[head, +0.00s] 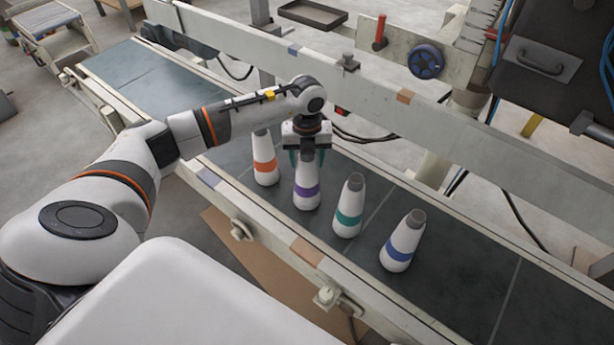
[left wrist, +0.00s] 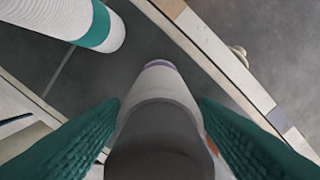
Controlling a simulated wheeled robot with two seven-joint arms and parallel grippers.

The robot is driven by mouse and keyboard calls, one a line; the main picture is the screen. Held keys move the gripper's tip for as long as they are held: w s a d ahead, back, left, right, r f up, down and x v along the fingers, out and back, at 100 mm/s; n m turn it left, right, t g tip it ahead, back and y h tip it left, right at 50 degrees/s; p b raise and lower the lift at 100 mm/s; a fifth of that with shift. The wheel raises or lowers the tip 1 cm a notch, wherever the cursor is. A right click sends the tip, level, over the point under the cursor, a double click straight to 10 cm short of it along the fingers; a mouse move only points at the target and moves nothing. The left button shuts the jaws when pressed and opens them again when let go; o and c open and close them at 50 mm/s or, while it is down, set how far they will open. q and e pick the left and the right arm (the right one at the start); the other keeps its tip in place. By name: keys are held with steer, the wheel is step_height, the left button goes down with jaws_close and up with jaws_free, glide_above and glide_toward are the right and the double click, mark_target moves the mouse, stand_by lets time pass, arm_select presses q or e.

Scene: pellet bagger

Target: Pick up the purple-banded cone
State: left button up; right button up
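The purple-banded cone (head: 307,188) stands upright on the dark conveyor belt, white with a grey top. My left gripper (head: 308,157) is directly above it, pointing down, with one teal finger on each side of its upper part. In the left wrist view the cone's grey top (left wrist: 160,145) lies between the two fingers (left wrist: 160,115), with narrow gaps beside the top, so the gripper looks open around it. Any contact lower down cannot be made out. My right gripper is not in view.
An orange-banded cone (head: 265,168) stands close on the left. A teal-banded cone (head: 348,218) and a blue-banded cone (head: 403,250) stand to the right. Pale rails (head: 440,115) border the belt (head: 460,265). The belt is clear at the lower right.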

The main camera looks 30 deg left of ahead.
arm_select(q)
jaws_close()
steer(key=shift+r, duration=0.15)
